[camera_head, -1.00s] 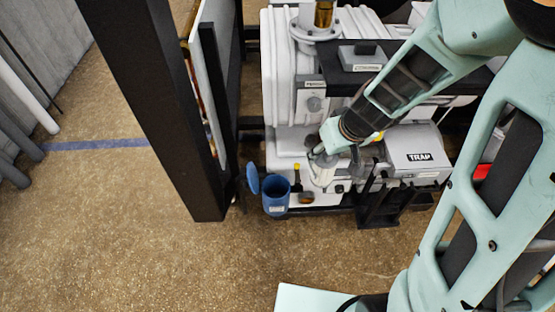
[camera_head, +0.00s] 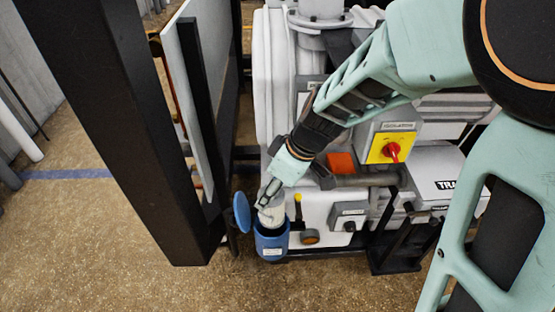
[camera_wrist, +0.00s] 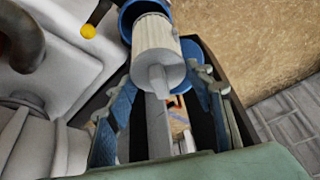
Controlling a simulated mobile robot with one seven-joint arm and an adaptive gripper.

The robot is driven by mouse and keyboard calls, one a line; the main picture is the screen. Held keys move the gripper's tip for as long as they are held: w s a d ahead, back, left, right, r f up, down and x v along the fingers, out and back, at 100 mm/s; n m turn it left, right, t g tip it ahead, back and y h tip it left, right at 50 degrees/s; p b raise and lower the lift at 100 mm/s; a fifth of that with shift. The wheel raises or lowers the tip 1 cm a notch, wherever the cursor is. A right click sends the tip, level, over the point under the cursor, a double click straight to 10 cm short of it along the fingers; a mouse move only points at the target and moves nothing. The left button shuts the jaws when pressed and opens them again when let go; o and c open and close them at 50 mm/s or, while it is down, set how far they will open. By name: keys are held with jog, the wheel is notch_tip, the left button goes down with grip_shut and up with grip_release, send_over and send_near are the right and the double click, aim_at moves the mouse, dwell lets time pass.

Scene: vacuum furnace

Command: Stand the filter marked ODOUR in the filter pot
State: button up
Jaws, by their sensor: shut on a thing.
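A white pleated cylindrical filter (camera_head: 272,213) is upright at the mouth of the blue filter pot (camera_head: 271,243). Its lower end is hidden by the pot rim, so I cannot tell how deep it sits. My gripper (camera_head: 266,193) is shut on the filter's top end. In the wrist view my gripper (camera_wrist: 162,97) has a finger on each side of the filter's grey stem, and the filter (camera_wrist: 155,38) points away into the pot (camera_wrist: 128,14). No ODOUR marking is readable on it. The pot's round blue lid (camera_head: 241,212) stands open at the left.
A yellow-tipped lever (camera_head: 298,205) stands just right of the pot. A grey switch box (camera_head: 349,216) and a yellow isolator with a red knob (camera_head: 391,148) are farther right. A black post (camera_head: 130,120) rises at the left. The floor in front is clear.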

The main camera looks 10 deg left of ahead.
jog(key=shift+w+a+r, duration=0.25)
jog(key=shift+w+r, duration=0.35)
jog(key=shift+r, duration=0.1)
jog(key=shift+w+f+b, duration=0.2)
jog(key=shift+f+b, duration=0.8)
jog(key=shift+f, duration=0.8)
jog(key=shift+s+f+b, duration=0.15)
jog(key=shift+f+b, duration=2.15)
jog(key=shift+f, duration=1.2)
notch_tip(320, 180, down, 4)
jog(key=b, duration=0.4)
jog(key=shift+r+b, duration=0.1)
jog(key=shift+b, duration=0.2)
jog(key=o, duration=1.7)
jog(key=shift+r, duration=0.15)
